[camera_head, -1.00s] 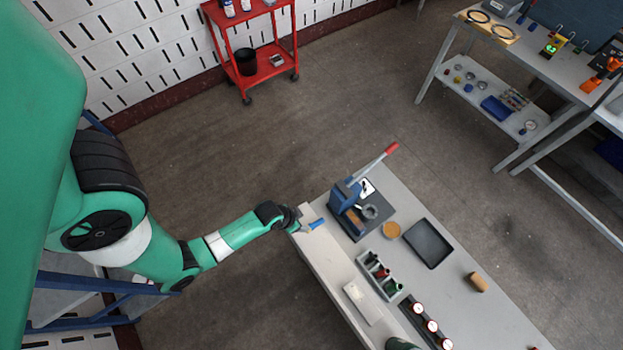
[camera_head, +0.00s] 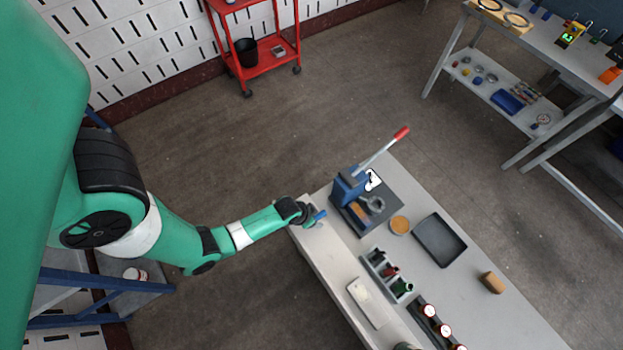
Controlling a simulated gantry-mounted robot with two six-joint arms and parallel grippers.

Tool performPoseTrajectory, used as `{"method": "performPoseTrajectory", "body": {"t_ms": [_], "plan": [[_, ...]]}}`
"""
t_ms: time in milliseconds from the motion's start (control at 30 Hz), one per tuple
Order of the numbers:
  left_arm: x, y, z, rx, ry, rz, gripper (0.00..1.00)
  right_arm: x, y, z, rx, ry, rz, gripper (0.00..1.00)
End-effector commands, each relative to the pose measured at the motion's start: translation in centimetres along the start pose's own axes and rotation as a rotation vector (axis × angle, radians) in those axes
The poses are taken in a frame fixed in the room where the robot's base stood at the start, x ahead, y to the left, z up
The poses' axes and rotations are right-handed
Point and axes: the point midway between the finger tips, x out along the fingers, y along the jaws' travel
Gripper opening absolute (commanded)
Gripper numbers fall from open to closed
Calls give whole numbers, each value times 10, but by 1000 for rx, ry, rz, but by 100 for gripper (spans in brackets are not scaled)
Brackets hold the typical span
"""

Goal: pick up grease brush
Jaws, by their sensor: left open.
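A small blue-handled thing (camera_head: 320,214), which looks like the grease brush, lies at the far left corner of the grey workbench (camera_head: 330,265). Its far end is hidden or too small to make out. My left gripper (camera_head: 310,218) is open at this corner, right beside the blue handle. I cannot tell whether the handle is between the fingers. My right gripper is not in view.
A blue press (camera_head: 350,197) with a red-tipped lever stands close to the right of my left gripper. An orange-brown round dish (camera_head: 400,225), a black tray (camera_head: 440,240), a rack with bottles (camera_head: 387,276) and a white pad (camera_head: 368,303) are farther along.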

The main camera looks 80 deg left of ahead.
Motion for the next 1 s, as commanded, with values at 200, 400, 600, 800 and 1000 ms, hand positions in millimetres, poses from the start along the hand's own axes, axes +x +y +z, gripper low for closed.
{"method": "performPoseTrajectory", "body": {"t_ms": [200,400,600,800,1000], "plan": [[-1,0,0,0,0,0,49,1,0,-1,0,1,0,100],[-1,0,0,0,0,0,13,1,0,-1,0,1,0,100],[-1,0,0,0,-1,0,0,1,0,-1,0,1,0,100],[-1,0,0,0,-1,0,0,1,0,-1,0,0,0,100],[-9,0,-3,0,-1,0,0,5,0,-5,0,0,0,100]]}}
